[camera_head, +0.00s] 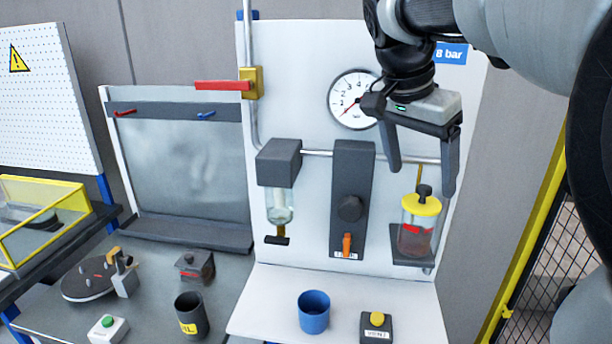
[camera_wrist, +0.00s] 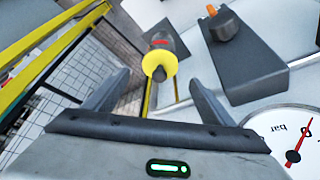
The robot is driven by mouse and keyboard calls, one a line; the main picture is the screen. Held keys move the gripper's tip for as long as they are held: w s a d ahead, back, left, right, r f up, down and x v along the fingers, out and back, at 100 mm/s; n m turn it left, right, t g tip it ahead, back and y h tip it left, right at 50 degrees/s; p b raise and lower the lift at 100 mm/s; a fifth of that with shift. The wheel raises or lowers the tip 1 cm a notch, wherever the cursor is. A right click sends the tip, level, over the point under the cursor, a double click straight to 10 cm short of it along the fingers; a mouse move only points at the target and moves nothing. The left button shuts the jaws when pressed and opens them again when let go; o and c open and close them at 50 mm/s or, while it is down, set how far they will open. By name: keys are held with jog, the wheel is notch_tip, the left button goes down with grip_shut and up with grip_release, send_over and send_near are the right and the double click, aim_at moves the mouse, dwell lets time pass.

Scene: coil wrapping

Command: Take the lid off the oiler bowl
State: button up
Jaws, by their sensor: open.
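The oiler bowl (camera_head: 414,238) is a clear bowl with red in it, standing on a dark bracket at the right of the white panel. Its yellow lid (camera_head: 421,205) with a dark knob sits on top of it. The lid also shows in the wrist view (camera_wrist: 158,65), ahead of and between the fingers, with the bowl behind it. My gripper (camera_head: 420,179) is open and empty, its fingers pointing down. The fingertips appear above the lid and apart from it. In the wrist view my gripper (camera_wrist: 158,82) shows both fingers spread.
A pressure gauge (camera_head: 354,99) is just left of my gripper. A dark regulator block (camera_head: 352,185) with a knob and orange lever stands left of the bowl. A filter (camera_head: 279,180) hangs further left. A blue cup (camera_head: 314,312) and yellow-button box (camera_head: 376,326) sit on the shelf below.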

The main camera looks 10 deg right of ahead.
aim_at(424, 187)
jog(key=shift+d+x, duration=0.15)
jog(key=shift+x, duration=1.3)
jog(key=shift+d+x, duration=0.1)
jog(key=shift+x, duration=1.35)
jog(key=shift+w+r, duration=0.1)
jog(key=shift+r, duration=0.1)
jog(key=c, duration=1.1)
